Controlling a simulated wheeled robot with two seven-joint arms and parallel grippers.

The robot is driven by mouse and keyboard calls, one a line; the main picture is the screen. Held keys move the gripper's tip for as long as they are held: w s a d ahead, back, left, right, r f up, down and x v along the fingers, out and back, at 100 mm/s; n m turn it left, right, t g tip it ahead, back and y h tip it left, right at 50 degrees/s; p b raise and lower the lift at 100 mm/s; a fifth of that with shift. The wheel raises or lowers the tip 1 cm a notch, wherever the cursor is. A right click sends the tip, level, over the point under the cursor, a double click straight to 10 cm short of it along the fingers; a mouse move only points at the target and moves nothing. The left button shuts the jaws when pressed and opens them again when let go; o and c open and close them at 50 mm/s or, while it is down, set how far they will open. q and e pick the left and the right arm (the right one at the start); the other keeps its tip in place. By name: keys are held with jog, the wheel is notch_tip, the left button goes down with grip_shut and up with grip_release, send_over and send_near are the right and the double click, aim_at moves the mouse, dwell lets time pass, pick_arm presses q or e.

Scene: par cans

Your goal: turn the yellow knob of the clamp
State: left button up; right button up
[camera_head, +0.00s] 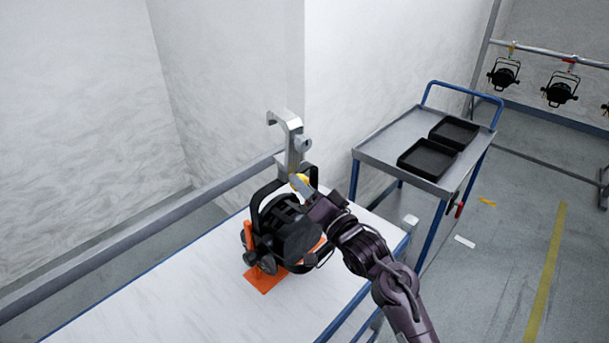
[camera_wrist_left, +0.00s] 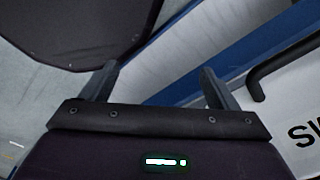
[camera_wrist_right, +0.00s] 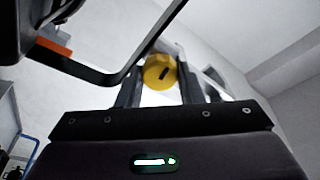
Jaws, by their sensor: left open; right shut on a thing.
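The yellow knob (camera_head: 299,180) sits at the lower end of the grey hook clamp (camera_head: 291,140), above the black par can (camera_head: 283,228). The can stands upright in an orange stand (camera_head: 265,279) on the white table. My right gripper (camera_head: 306,187) is at the knob, and its arm hides part of the can. In the right wrist view the yellow knob (camera_wrist_right: 160,72) lies between the two fingers of the right gripper (camera_wrist_right: 158,90), which are shut on it. In the left wrist view my left gripper (camera_wrist_left: 160,80) is open and empty; the head view does not show it.
The white table (camera_head: 190,290) has free room left of the can. A grey rail (camera_head: 130,243) runs behind it. A blue-handled cart (camera_head: 385,140) with two black trays (camera_head: 428,158) stands at the right. More lamps (camera_head: 562,90) hang from a bar at the far right.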

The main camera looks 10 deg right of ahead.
jog(key=shift+m+g+h+p, duration=0.35)
jog(key=shift+m+p, duration=3.35)
jog(key=shift+m, duration=2.1)
jog(key=o, duration=1)
